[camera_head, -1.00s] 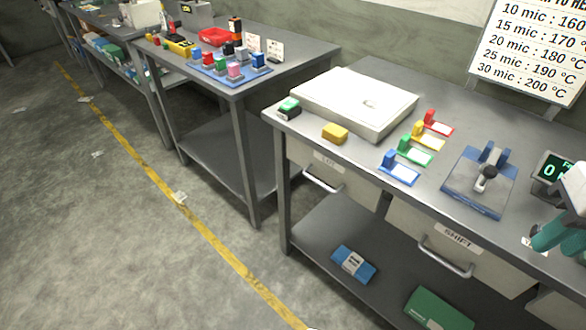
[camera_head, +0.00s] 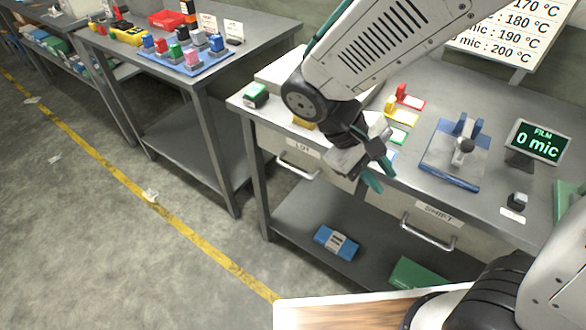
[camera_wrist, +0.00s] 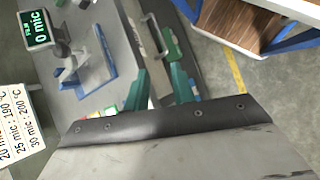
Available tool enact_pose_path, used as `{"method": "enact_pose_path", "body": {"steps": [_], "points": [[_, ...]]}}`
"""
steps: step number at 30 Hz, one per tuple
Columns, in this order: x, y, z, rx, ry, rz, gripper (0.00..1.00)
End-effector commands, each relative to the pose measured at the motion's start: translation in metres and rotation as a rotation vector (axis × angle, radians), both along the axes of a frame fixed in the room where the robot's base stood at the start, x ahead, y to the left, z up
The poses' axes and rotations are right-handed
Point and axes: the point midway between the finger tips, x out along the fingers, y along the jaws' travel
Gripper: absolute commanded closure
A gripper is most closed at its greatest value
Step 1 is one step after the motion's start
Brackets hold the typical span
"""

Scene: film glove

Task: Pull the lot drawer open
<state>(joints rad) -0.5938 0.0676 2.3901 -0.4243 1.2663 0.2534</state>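The lot drawer (camera_head: 330,172) is under the left end of the front bench and looks shut. Its front carries a LOT label (camera_head: 303,149) and a bar handle (camera_head: 297,168); the arm partly hides its right side. My gripper (camera_head: 380,174) is in front of the bench edge, right of the lot handle and apart from it. Its two teal fingers stand apart with nothing seen between them, also in the wrist view (camera_wrist: 160,88).
The shift drawer (camera_head: 388,203), with handle (camera_head: 428,232), is right of the lot drawer. Coloured blocks, a blue-based device (camera_head: 453,155) and a film display (camera_head: 538,142) stand on the bench. A lower shelf holds a blue box (camera_head: 336,242). Floor at left is open.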

Motion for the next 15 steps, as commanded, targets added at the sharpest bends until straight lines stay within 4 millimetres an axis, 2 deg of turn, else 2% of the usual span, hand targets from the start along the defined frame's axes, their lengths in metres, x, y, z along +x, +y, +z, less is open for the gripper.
{"method": "enact_pose_path", "body": {"steps": [1, 8, 15], "points": [[0.007, 0.011, -0.015, -0.069, 0.007, 0.055, 0.75], [0.044, 0.058, -0.074, -0.347, -0.102, 0.297, 0.75], [0.082, 0.125, -0.147, -0.519, -0.404, 0.57, 0.75]]}}
